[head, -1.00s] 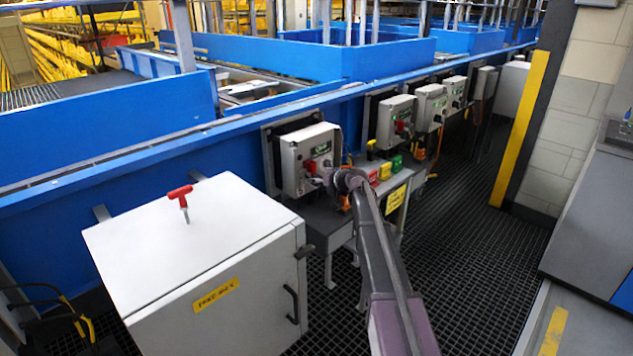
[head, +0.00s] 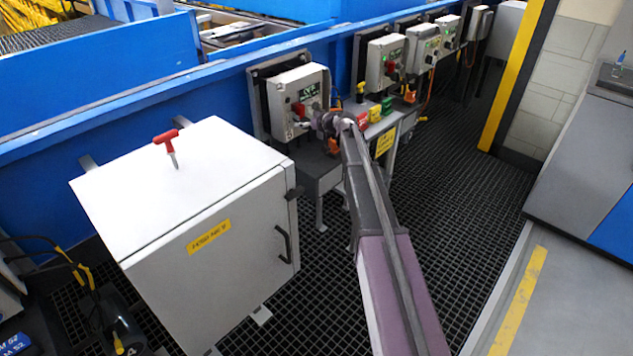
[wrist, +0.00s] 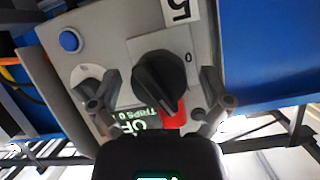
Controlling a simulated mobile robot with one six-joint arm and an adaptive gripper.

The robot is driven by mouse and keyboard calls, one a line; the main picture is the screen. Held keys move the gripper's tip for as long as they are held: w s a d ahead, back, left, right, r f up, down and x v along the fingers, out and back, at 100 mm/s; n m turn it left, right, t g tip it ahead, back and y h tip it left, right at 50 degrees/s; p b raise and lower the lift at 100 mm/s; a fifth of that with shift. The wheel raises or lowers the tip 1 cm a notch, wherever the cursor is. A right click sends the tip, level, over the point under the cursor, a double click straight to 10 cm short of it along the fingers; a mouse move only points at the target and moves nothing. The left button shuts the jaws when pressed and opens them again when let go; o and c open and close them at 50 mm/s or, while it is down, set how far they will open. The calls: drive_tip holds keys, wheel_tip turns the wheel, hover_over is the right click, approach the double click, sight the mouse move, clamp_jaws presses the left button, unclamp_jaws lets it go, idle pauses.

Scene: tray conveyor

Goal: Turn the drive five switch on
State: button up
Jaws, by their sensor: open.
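The drive five switch is a black rotary knob (wrist: 160,80) on a grey control box, in the wrist view. A label with a 5 (wrist: 180,10) is above it and a 0 mark lies to its right. The knob's narrow end points down toward a red part (wrist: 175,118). A lit display (wrist: 148,118), partly hidden, shows letters starting "OF". My gripper (wrist: 150,84) is open, with one finger on each side of the knob; contact is unclear.
A blue button (wrist: 69,41) and a grey round part (wrist: 88,80) are near the left finger. A white cabinet with a red T-handle (head: 168,140) stands in front left. Similar control boxes (head: 385,62) line the blue conveyor. A shelf holds coloured blocks (head: 375,112).

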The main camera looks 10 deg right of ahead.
drive_tip(key=shift+s, duration=0.1)
drive_tip(key=p+v, duration=0.6)
drive_tip(key=v, duration=0.8)
drive_tip(key=s+a+f+g+h+b, duration=0.1)
drive_tip(key=s+a+f+g, duration=0.1)
drive_tip(key=s, duration=0.4)
drive_tip(key=s+a+f+g+h+b, duration=0.1)
drive_tip(key=s+a+f+g+b, duration=0.1)
drive_tip(key=s+a+f, duration=0.2)
drive_tip(key=s+a+f+m+g+h+b, duration=0.1)
drive_tip(key=s+a+f+g, duration=0.1)
drive_tip(key=s+f, duration=0.4)
drive_tip(key=shift+s+a+f+g, duration=0.3)
drive_tip(key=shift+s+a+g, duration=0.15)
drive_tip(key=shift+s, duration=1.1)
drive_tip(key=w+d+r+n+t+p, duration=0.1)
drive_tip(key=w+d+r+t+p, duration=0.1)
drive_tip(key=w+r+p, duration=0.5)
drive_tip(key=w+d+r+n+t+h+p, duration=0.1)
drive_tip(key=w+d+r+n+t+p, duration=0.1)
drive_tip(key=w+r+p, duration=0.5)
drive_tip(key=w+d+r, duration=0.1)
drive_tip(key=w+r, duration=0.2)
drive_tip(key=w, duration=0.3)
drive_tip(key=shift+w+d, duration=0.2)
drive_tip(key=shift+d, duration=0.05)
